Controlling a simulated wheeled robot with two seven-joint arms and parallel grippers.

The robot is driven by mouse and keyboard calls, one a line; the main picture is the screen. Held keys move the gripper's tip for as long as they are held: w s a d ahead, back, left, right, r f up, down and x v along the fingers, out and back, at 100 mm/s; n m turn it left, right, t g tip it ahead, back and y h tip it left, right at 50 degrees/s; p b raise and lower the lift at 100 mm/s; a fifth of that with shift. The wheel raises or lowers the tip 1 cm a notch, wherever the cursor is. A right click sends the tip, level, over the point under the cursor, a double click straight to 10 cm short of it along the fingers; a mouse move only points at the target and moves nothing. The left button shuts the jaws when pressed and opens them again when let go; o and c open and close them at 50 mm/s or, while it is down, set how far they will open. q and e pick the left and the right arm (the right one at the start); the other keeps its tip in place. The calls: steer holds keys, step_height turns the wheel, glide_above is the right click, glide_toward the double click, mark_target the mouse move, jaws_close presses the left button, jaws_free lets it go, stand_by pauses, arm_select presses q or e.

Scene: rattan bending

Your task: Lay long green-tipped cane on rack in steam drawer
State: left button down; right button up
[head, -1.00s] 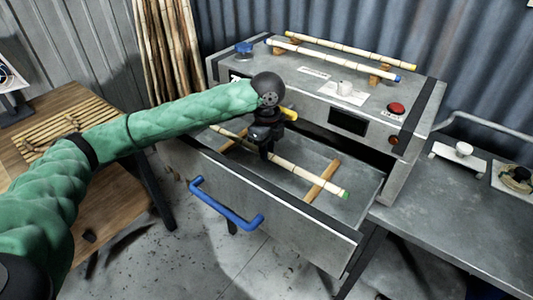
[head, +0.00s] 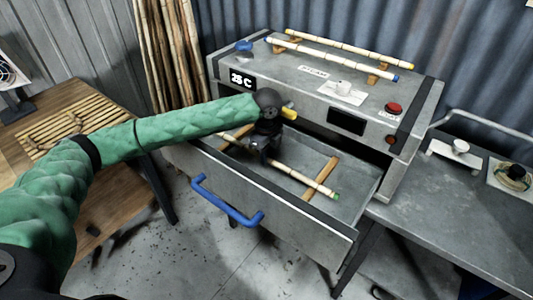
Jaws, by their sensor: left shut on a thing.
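The open steam drawer (head: 285,208) has a blue handle (head: 225,205) and sticks out of the grey steam box. The green-tipped cane (head: 302,180) is inside it, running from back left to front right, its green end at the right. The wooden rack bars lie across the drawer; the right bar (head: 331,170) is under or very near the cane, contact unclear. My left gripper (head: 263,155) points down into the drawer, shut on the cane near its middle. The gripper and wrist hide part of the cane and the left bar. My right gripper is not in view.
On the steam box (head: 310,80) lie a blue-tipped cane (head: 335,55) and a yellow-tipped cane (head: 350,46) on wooden supports, near a red button (head: 394,108). A metal bench (head: 430,210) stands right; a wooden table (head: 110,190) stands left.

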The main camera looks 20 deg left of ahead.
arm_select(q)
steer(key=c, duration=1.3)
jaws_free()
steer(key=shift+f, duration=0.1)
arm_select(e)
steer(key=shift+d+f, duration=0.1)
arm_select(q)
steer(key=shift+r, duration=0.2)
steer(key=shift+r+b, duration=2)
steer(key=shift+r, duration=3.95)
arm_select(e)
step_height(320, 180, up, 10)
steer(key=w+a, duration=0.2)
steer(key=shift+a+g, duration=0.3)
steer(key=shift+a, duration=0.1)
